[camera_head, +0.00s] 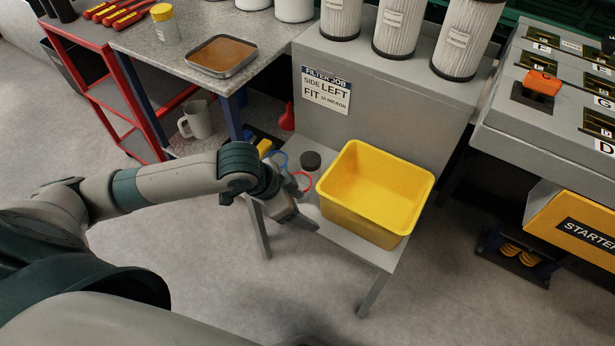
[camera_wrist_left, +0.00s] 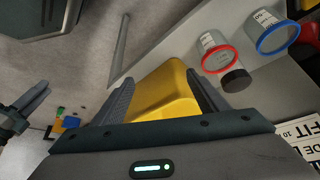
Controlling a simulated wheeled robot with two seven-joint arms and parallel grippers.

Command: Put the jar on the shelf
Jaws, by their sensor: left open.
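My left gripper (camera_head: 302,222) is open and empty, over the front left edge of the low grey shelf (camera_head: 348,246). Its two fingers (camera_wrist_left: 160,92) stand apart in the left wrist view, with the yellow bin behind them. On the shelf, left of the bin, are a clear red-rimmed jar (camera_wrist_left: 216,58), a clear blue-rimmed jar (camera_wrist_left: 274,40) and a dark round lid or cap (camera_wrist_left: 237,80). The arm partly hides the jars in the head view. A yellow-lidded jar (camera_head: 166,28) stands on the workbench. Which jar is meant is unclear.
The yellow bin (camera_head: 345,208) fills the shelf's right part and looks empty. Several white filters (camera_head: 400,28) stand on the ledge above. A shallow tray (camera_head: 222,56) lies on the workbench; a mug (camera_head: 197,119) stands below it. The floor in front is clear.

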